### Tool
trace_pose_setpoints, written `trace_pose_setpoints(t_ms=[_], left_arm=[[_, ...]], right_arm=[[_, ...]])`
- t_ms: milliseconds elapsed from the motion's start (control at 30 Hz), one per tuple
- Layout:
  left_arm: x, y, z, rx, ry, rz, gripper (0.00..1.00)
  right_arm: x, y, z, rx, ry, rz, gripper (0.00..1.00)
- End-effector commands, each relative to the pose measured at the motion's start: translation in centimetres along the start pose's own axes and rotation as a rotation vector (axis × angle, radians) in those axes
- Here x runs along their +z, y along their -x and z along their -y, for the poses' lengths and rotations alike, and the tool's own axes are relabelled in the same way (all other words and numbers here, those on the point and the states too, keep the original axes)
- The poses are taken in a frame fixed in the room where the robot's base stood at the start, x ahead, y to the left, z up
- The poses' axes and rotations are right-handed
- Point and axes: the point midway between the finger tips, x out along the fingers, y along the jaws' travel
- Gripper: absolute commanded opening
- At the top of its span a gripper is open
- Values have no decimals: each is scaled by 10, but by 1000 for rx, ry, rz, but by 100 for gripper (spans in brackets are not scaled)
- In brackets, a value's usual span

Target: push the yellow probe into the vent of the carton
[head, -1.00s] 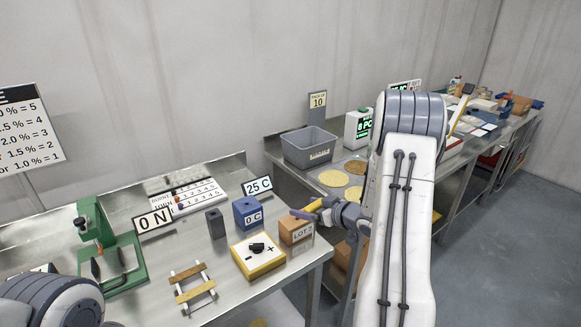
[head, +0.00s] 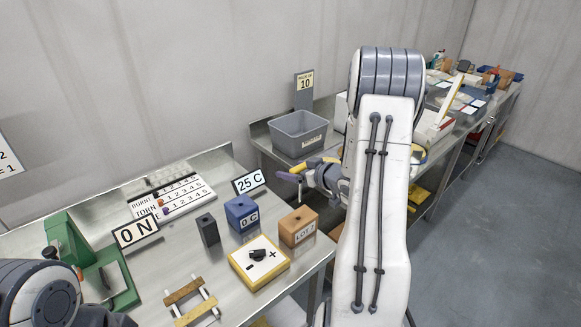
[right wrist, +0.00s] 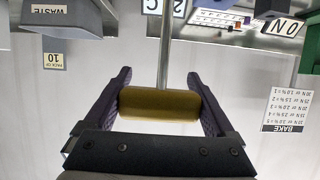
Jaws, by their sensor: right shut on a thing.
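The carton (head: 292,232) is a small brown box labelled LOT at the right end of the near bench. Its top shows a small dark spot, too small to tell as the vent. My right gripper (head: 300,172) is above and behind the carton, apart from it. It is shut on the yellow probe (head: 325,161); in the right wrist view the probe's yellow handle (right wrist: 160,103) lies across between the two dark fingers (right wrist: 160,80), with a thin metal rod (right wrist: 164,55) extending away from it. My left gripper is out of view; only part of that arm shows at lower left.
A green press (head: 75,255) stands left. A grey bin (head: 298,133) sits on the far bench behind the gripper.

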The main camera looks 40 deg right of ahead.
Motion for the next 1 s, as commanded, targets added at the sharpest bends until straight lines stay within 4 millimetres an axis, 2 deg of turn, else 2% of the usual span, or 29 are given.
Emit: trace_pose_setpoints(t_ms=[367, 1000], left_arm=[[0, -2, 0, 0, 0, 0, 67], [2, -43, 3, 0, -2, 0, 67]], right_arm=[[3, -2, 2, -2, 2, -1, 34], [52, -20, 0, 1, 1, -2, 34]])
